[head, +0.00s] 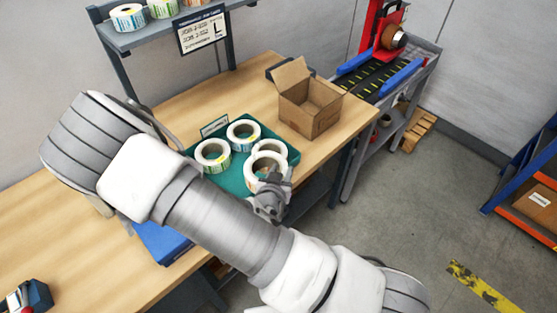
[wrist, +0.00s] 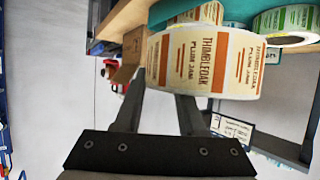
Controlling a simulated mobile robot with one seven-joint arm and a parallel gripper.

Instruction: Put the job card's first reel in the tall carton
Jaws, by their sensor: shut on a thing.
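My gripper (head: 268,190) is shut on a white-cored reel (head: 263,167) at the right front of the green tray. In the wrist view the held reel (wrist: 207,62) has cream and orange labels reading "Thimbleoak Plum Jam". Whether it clears the tray is hard to tell. An open brown carton (head: 307,110) stands upright on the bench behind and right of the tray, apart from the gripper.
The green tray (head: 232,180) holds several other reels, including one beside the held reel (head: 271,149). More reels (head: 128,17) sit on the shelf. The wooden bench (head: 185,103) has clear room left of the carton. A red machine (head: 380,30) stands beyond the bench.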

